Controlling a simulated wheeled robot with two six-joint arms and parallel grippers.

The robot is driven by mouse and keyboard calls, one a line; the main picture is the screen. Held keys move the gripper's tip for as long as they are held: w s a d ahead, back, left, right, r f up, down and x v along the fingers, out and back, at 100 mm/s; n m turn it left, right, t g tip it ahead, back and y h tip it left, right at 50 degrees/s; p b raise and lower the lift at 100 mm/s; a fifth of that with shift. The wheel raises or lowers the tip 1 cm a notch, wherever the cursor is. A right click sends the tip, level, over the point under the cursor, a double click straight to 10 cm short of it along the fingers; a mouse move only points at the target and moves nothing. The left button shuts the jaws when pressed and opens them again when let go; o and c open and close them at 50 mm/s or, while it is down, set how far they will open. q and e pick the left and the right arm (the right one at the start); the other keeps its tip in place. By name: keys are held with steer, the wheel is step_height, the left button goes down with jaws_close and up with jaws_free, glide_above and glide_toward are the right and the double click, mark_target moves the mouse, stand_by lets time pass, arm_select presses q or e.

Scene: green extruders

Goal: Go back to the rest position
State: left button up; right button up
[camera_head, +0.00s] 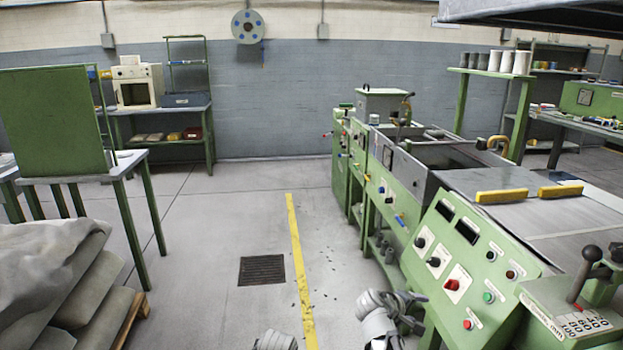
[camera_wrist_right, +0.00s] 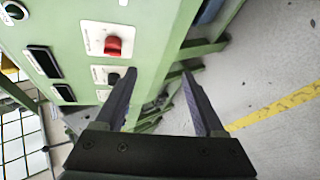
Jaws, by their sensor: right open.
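My right gripper (camera_wrist_right: 160,85) is open and empty in the right wrist view, its two dark fingers apart. It is close beside the green control panel (camera_wrist_right: 95,50), with the red switch (camera_wrist_right: 113,46) just left of the fingers. In the head view my right arm comes up from the bottom edge, in front of the green extruder panel (camera_head: 465,262); the fingers are hard to make out there. A small part of my left arm shows at the bottom edge, left of the yellow line, and its gripper is not visible.
The green extruder line (camera_head: 395,190) runs along the right. A lever box (camera_head: 578,310) stands at the lower right. Grey sacks (camera_head: 50,275) on a pallet and a green-legged table (camera_head: 125,165) are at left.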

steer(key=s+a+f+m+g+y, duration=0.1)
steer(key=s+a+f+g+y, duration=0.3)
steer(key=s+a, duration=0.7)
steer(key=s+a+f+m+g+y, duration=0.15)
steer(key=s+a+f+y, duration=0.35)
steer(key=s+a, duration=0.65)
step_height(320, 180, up, 26)
steer(key=w+a+p, duration=0.2)
steer(key=p, duration=2.4)
steer(key=shift+w+a+f+n+g+h, duration=0.15)
steer(key=shift+w+a+n+g+h, duration=0.2)
steer(key=shift+h, duration=0.05)
